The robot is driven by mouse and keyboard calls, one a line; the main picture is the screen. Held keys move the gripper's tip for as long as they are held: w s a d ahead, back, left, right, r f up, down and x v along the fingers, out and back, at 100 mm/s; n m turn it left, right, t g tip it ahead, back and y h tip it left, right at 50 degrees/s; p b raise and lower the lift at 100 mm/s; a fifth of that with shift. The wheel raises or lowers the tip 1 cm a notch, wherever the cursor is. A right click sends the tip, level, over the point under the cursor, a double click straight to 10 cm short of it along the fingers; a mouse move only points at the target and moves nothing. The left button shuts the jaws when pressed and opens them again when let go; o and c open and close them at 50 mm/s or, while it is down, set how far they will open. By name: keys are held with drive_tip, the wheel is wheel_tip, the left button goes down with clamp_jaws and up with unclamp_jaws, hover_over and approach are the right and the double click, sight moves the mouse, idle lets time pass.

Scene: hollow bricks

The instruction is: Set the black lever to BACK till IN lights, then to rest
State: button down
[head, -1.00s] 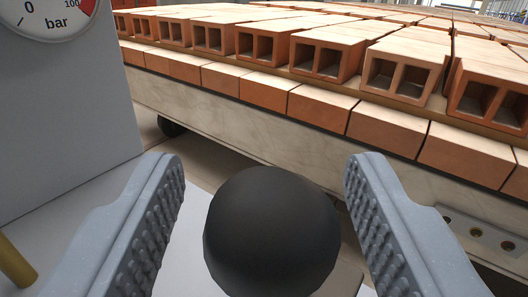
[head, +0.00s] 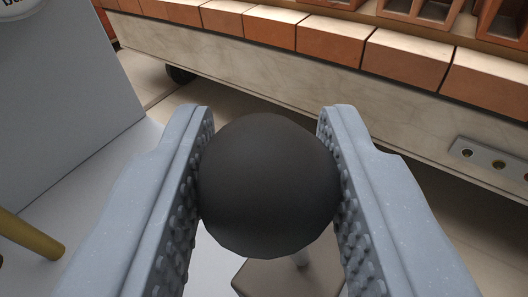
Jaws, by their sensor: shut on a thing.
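The black lever's round knob (head: 268,185) sits in the middle of the head view, on a thin metal stem that shows just below it. My gripper (head: 267,125) has one ridged grey finger on each side of the knob and is shut on it. A brownish lever base (head: 285,280) shows under the knob, partly hidden by it.
A grey cabinet (head: 60,100) with a gauge cut off at the top stands at the left. A yellow-brown bar (head: 30,235) is at the lower left. A pale cart or conveyor side (head: 300,85) carrying rows of orange hollow bricks (head: 330,42) runs across the back.

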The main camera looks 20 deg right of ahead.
drive_tip(key=d+p, duration=0.1)
drive_tip(key=w+d+r+g+p, duration=0.1)
drive_tip(key=shift+w+m+y+p, duration=0.1)
drive_tip(key=shift+m+y+p, duration=0.2)
drive_tip(key=shift+m+y, duration=0.1)
drive_tip(key=shift+w+d+f+g+p, duration=0.25)
drive_tip(key=shift+g+p, duration=0.05)
drive_tip(key=shift+p, duration=0.15)
drive_tip(key=c, duration=1.1)
unclamp_jaws()
drive_tip(key=shift+o, duration=0.2)
drive_tip(key=v, duration=1.3)
drive_tip(key=shift+s+r+p, duration=0.2)
drive_tip(key=shift+s+p, duration=0.1)
drive_tip(key=shift+p, duration=0.05)
drive_tip(key=shift+w+r, duration=0.1)
